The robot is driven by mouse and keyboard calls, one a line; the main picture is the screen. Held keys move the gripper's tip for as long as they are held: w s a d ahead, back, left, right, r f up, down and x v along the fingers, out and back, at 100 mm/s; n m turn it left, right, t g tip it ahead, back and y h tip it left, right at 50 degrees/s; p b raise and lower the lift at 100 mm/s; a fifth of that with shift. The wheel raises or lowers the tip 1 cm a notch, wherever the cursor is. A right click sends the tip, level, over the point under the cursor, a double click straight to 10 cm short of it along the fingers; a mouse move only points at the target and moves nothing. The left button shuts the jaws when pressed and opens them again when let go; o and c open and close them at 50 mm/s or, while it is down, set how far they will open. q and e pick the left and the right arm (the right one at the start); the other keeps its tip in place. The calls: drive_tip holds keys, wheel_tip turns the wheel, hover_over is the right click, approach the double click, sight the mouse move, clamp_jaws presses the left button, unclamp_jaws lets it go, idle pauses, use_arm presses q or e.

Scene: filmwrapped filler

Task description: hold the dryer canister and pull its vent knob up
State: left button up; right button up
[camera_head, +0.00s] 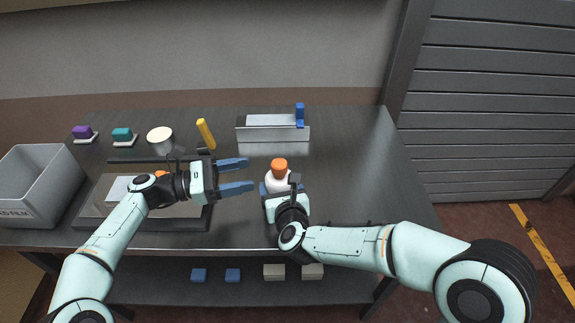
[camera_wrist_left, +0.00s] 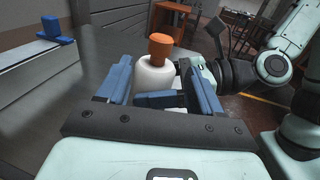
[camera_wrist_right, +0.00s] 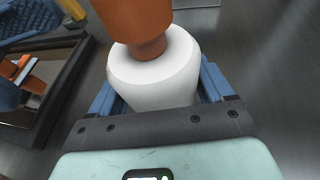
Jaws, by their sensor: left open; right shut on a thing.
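The dryer canister (camera_head: 277,184) is a white cylinder standing on the table, with an orange vent knob (camera_head: 279,165) on top. My right gripper (camera_head: 280,187) is shut on the canister's white body from the front; in the right wrist view the blue fingers flank the canister (camera_wrist_right: 155,78) below the knob (camera_wrist_right: 140,22). My left gripper (camera_head: 236,176) is open and empty to the left of the canister, its fingers pointing toward it. In the left wrist view the canister (camera_wrist_left: 156,77) and knob (camera_wrist_left: 160,45) show beyond and between the open fingers.
A grey bin (camera_head: 38,180) stands at the far left. A dark-rimmed tray (camera_head: 180,224) lies under my left arm. A grey box with a blue handle (camera_head: 272,133) stands behind the canister. Purple and teal blocks, a white round container (camera_head: 160,140) and a yellow handle (camera_head: 206,134) are at the back left. The table's right is clear.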

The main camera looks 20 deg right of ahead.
sight(279, 170)
use_arm(q)
drive_tip(key=d, duration=1.1)
drive_tip(key=shift+s+d, duration=0.25)
drive_tip(key=shift+s, duration=0.05)
